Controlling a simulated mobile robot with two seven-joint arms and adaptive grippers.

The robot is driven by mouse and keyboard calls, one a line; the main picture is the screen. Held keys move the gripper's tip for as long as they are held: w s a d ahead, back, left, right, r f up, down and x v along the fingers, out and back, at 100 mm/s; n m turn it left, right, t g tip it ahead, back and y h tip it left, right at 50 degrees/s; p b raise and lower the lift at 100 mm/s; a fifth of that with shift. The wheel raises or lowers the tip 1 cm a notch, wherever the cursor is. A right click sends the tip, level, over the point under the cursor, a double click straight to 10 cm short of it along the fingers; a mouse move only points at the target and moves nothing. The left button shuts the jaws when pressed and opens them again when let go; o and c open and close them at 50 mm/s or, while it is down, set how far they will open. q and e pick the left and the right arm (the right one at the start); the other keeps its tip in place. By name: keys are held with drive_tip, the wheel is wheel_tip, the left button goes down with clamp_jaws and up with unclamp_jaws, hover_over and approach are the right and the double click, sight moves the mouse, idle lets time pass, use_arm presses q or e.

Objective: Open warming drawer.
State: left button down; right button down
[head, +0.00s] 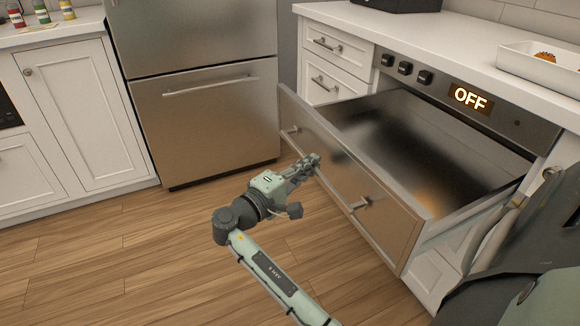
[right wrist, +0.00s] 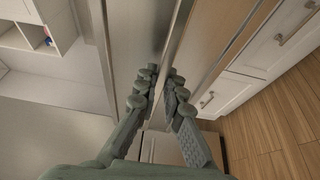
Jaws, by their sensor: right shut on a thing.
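The warming drawer (head: 405,232) is pulled well out below the counter, and its empty metal interior shows. Its long bar handle (head: 340,192) runs along the brushed-metal front. My right gripper (head: 312,162) is at the middle of this handle, shut on it. In the right wrist view the fingers of my right gripper (right wrist: 163,88) close around the handle bar (right wrist: 178,40), which runs away between them. The fingers hide the gripped part of the bar. My left gripper is not in view.
A control panel with several black knobs and a lit OFF display (head: 470,97) sits above the drawer. A steel refrigerator (head: 215,110) stands to the left, across a gap. A white tray (head: 540,72) is on the counter. Wood floor (head: 130,255) in front is clear.

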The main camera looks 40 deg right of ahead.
drive_tip(key=shift+d, duration=0.15)
drive_tip(key=c, duration=1.6)
unclamp_jaws()
